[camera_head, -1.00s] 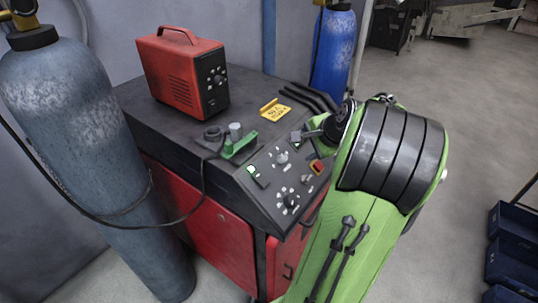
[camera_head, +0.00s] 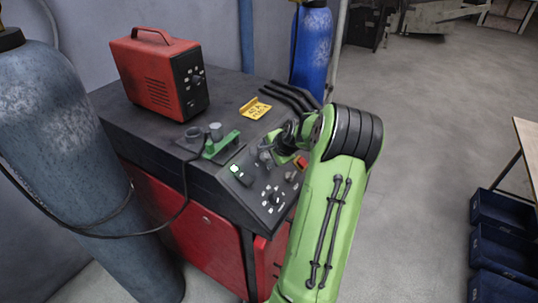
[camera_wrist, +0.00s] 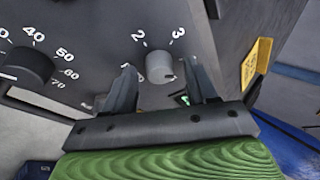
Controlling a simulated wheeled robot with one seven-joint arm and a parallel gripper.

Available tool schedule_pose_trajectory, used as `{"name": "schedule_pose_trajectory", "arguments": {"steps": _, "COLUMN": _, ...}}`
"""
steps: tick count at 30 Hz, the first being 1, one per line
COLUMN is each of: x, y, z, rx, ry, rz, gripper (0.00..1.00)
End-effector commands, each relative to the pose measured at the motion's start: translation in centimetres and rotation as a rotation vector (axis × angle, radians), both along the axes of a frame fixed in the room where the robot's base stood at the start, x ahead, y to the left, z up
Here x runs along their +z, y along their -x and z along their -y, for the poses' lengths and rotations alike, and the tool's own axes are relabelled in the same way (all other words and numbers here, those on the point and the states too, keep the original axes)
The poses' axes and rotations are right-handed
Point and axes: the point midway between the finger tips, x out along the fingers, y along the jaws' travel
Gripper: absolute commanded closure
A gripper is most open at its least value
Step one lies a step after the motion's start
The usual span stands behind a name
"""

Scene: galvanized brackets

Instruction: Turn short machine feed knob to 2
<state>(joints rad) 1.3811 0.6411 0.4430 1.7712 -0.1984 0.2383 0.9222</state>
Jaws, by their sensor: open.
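The machine's sloped black control panel (camera_head: 240,197) carries a grey knob and a black knob (camera_head: 275,199). In the wrist view the grey knob (camera_wrist: 160,67) has the printed numbers 2 and 3 beyond it; other marks around it are partly hidden by the fingers. I cannot tell surely where its pointer is. My gripper (camera_wrist: 157,66) is open, with one dark finger on each side of the grey knob; contact is not clear. In the head view my gripper (camera_head: 266,156) is at the panel's upper part and covers much of that knob.
The black knob (camera_wrist: 27,65) with a scale from 30 to 70 lies left in the wrist view. A red box unit (camera_head: 160,78) and a yellow sign (camera_head: 255,108) stand on the cabinet top. Gas cylinders (camera_head: 60,150) flank it. Blue bins (camera_head: 500,235) are at the right.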

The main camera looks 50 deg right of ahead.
Motion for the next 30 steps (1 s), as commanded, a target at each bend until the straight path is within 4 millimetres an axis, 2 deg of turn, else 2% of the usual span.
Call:
{"name": "schedule_pose_trajectory", "arguments": {"steps": 2, "x": 0.03, "y": 0.01, "z": 0.0, "rx": 0.0, "ry": 0.0, "rz": 0.0, "gripper": 0.43}}
{"name": "schedule_pose_trajectory", "arguments": {"steps": 3, "x": 0.04, "y": 0.01, "z": -0.02, "rx": 0.0, "ry": 0.0, "rz": 0.0, "gripper": 0.46}}
{"name": "schedule_pose_trajectory", "arguments": {"steps": 13, "x": 0.06, "y": 0.03, "z": -0.02, "rx": 0.0, "ry": 0.0, "rz": 0.0, "gripper": 0.97}}
{"name": "schedule_pose_trajectory", "arguments": {"steps": 23, "x": -0.05, "y": 0.01, "z": -0.01, "rx": 0.038, "ry": 0.03, "rz": 0.004, "gripper": 0.98}}
{"name": "schedule_pose_trajectory", "arguments": {"steps": 30, "x": -0.23, "y": 0.0, "z": 0.02, "rx": 0.154, "ry": 0.123, "rz": 0.014, "gripper": 0.98}}
